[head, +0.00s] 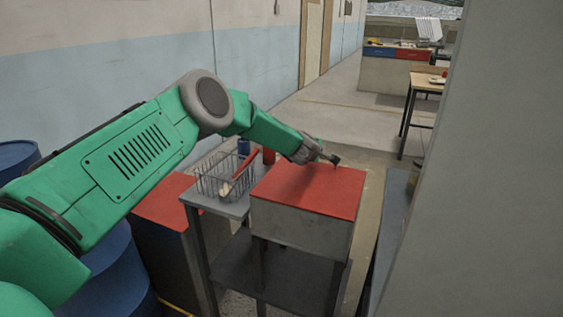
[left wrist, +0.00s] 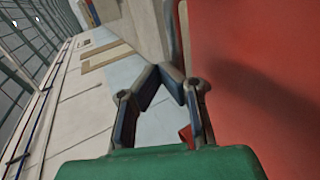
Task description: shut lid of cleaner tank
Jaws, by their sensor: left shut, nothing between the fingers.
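The cleaner tank (head: 300,227) is a grey box with a red lid (head: 310,196) on top. The lid lies flat over the box in the head view. In the left wrist view the red lid (left wrist: 265,80) fills the right side. My left gripper (head: 335,159) is over the far edge of the lid, with its fingers shut and empty. In the left wrist view its fingertips (left wrist: 172,76) meet beside the lid. I cannot tell whether they touch it. My right gripper is not in view.
A wire basket (head: 222,178) stands on the grey table (head: 238,209) left of the tank. A red-topped cabinet (head: 165,203) and blue barrels (head: 120,265) stand further left. A large grey panel (head: 480,200) blocks the right side. Open floor (head: 340,118) lies beyond the tank.

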